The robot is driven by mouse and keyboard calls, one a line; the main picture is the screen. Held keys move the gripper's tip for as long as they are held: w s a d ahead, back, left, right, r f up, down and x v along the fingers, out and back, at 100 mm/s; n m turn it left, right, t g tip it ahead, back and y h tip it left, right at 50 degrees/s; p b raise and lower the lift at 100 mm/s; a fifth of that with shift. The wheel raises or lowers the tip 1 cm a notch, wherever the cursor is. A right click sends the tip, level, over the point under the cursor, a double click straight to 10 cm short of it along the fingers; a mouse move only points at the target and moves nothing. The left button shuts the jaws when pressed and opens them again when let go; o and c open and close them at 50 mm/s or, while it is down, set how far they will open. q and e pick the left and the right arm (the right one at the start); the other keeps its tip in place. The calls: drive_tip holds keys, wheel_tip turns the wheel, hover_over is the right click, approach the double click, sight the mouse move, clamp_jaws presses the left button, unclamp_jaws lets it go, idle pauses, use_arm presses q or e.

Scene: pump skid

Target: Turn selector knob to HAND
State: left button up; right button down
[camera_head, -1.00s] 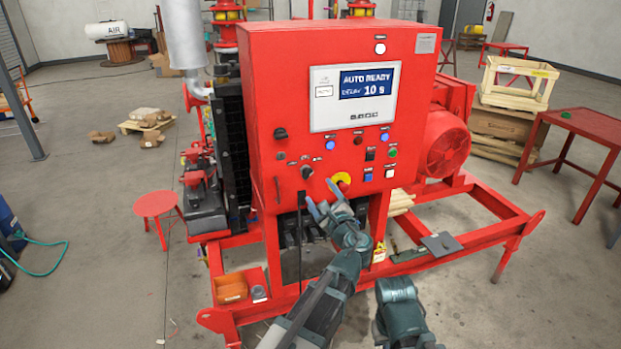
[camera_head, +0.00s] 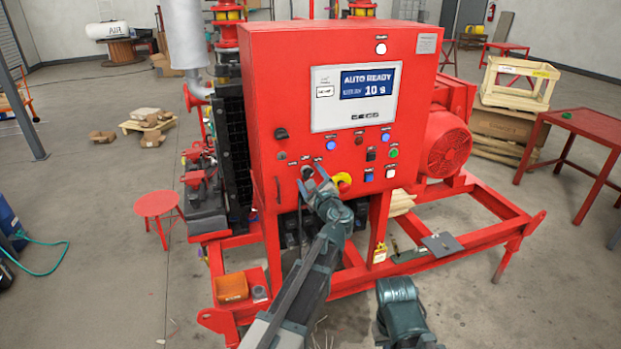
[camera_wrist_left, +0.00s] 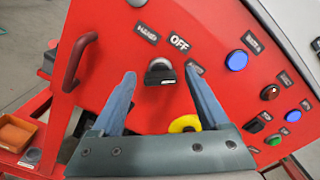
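The selector knob (camera_wrist_left: 160,72) is black and sits on the red panel, with labels HAND (camera_wrist_left: 147,33) on its left, OFF (camera_wrist_left: 180,43) above and a third label to its right, partly covered by a finger. My left gripper (camera_wrist_left: 157,85) is open, its two blue fingers on either side of the knob in the wrist view; I cannot tell whether they touch it. In the head view the left gripper (camera_head: 312,182) is at the knob (camera_head: 307,172) and partly hides it. My right arm (camera_head: 400,312) shows at the bottom, but its gripper fingers are not visible.
The yellow-ringed emergency stop (camera_head: 342,181) is just right of the left gripper. A blue light (camera_wrist_left: 236,60) and several buttons lie further right. A dark red door handle (camera_wrist_left: 80,60) sticks out at the left. A screen (camera_head: 370,82) reads AUTO READY.

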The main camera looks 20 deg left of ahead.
use_arm(q)
clamp_jaws()
drive_tip(key=shift+n, duration=0.3)
drive_tip(key=n, duration=0.4)
drive_tip(key=shift+n, duration=0.4)
drive_tip(key=n, duration=0.9)
drive_tip(key=shift+n, duration=2.7)
